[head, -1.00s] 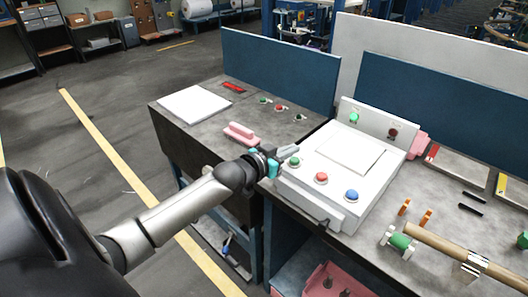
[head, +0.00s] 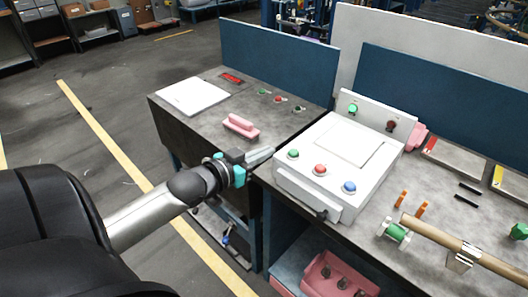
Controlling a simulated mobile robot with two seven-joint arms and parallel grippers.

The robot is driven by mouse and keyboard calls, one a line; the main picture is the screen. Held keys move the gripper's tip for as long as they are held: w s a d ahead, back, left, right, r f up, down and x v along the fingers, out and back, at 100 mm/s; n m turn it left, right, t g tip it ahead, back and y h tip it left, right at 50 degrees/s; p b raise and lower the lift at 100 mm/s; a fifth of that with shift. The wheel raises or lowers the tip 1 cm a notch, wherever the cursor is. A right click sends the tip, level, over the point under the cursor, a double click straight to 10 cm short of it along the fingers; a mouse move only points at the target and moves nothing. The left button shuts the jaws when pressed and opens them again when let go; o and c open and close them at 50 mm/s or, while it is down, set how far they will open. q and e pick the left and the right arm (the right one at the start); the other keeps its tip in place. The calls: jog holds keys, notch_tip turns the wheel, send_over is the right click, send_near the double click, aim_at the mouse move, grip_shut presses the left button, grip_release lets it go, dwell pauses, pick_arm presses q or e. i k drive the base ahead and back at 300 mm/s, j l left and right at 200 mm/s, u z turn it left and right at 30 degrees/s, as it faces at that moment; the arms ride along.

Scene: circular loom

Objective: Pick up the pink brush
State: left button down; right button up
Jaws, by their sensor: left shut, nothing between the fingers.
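The pink brush (head: 241,127) lies on the grey top of the left bench (head: 205,125), near its front edge. It has a pink base with a raised pink grip. My left gripper (head: 262,156) is in front of and slightly right of the brush, apart from it, by the gap between the bench and the white control box. Its grey fingers are shut with nothing between them and point right. My right gripper is not in the head view.
The white control box (head: 300,186) with coloured buttons stands close to the right of my left gripper. A white panel (head: 193,96) lies left behind the brush. Small knobs (head: 280,99) stand behind it. A blue partition (head: 279,64) closes the back. A wooden roller (head: 450,243) lies at right.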

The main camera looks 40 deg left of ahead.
aim_at(240, 127)
jog(key=u, duration=1.5)
